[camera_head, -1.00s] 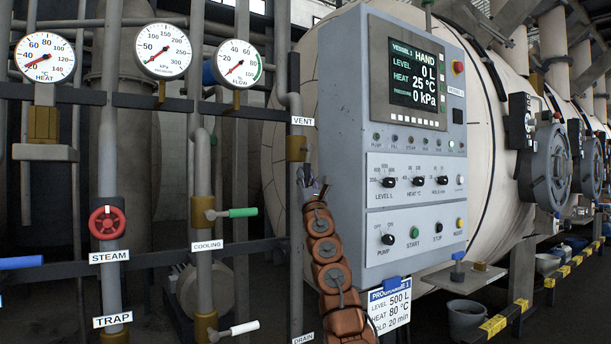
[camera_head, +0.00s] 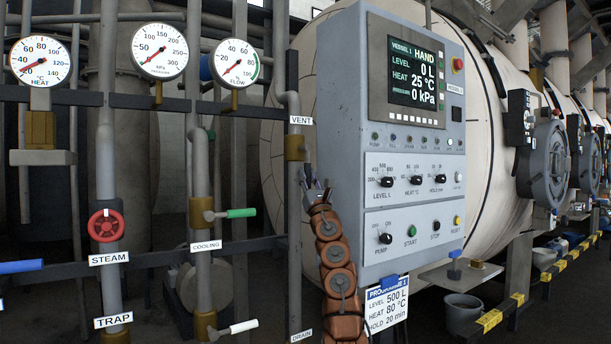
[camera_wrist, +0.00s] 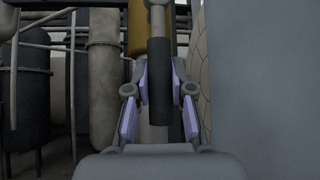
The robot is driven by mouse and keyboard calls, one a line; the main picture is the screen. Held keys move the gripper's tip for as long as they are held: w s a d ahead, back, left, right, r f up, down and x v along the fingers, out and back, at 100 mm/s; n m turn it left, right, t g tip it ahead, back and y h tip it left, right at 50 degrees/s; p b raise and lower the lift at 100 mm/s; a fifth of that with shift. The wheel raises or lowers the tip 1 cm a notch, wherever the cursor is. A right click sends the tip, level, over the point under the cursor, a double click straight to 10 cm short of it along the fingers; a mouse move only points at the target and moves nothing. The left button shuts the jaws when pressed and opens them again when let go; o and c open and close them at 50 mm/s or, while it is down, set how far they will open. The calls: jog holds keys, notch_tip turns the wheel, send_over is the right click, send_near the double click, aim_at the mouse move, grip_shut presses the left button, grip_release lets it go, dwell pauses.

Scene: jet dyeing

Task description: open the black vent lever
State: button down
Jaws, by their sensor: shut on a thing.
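The black vent lever (camera_wrist: 161,88) stands upright in the wrist view, between the lilac pads of my gripper (camera_wrist: 160,85). My gripper is shut on its dark grip. Above the grip, a thin metal stem runs up to the brass valve body (camera_wrist: 138,30). In the head view, the brass vent valve (camera_head: 296,148) sits on the pipe under the VENT label (camera_head: 301,120). There my gripper (camera_head: 317,196) is just below and right of the valve, beside the control panel. The lever is small and mostly hidden by my gripper in that view.
The grey control panel (camera_head: 412,200) stands close on the right of my gripper. A programme card (camera_head: 386,303) hangs below it. To the left are a green-handled cooling valve (camera_head: 236,213), a red steam handwheel (camera_head: 106,225), a white-handled valve (camera_head: 238,328) and gauges (camera_head: 159,51).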

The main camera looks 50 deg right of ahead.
jog(key=shift+s+d+r+n, duration=0.1)
jog(key=shift+d+r+n, duration=0.05)
jog(key=shift+n, duration=0.15)
dwell(0.5)
jog(key=c, duration=1)
grip_release()
jog(key=shift+f+y, duration=0.25)
jog(key=shift+y, duration=0.15)
